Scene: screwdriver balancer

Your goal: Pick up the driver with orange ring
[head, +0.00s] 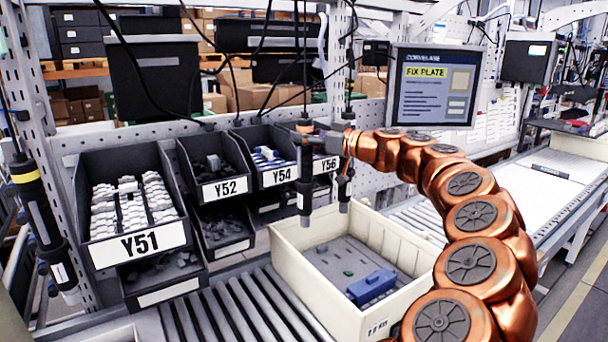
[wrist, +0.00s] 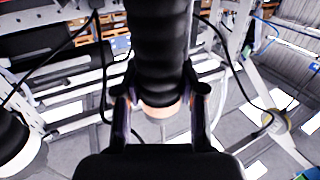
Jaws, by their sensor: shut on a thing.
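The driver with the orange ring (head: 304,174) hangs upright on a black cable, above the left end of the cream bin. Its orange ring shows near its top. My gripper (head: 316,138) reaches it from the right and is shut around its upper body, just below the ring. In the wrist view, the black ribbed driver (wrist: 162,50) stands between the two fingers of my gripper (wrist: 160,112), with an orange band low between them. The fingers partly cover the driver in the head view.
Another dark driver (head: 344,188) hangs close by on the right, partly behind my arm. A driver with a yellow ring (head: 45,225) hangs at far left. The cream bin (head: 300,275) holds a blue part (head: 371,287). Black bins (head: 137,246) stand behind the rollers.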

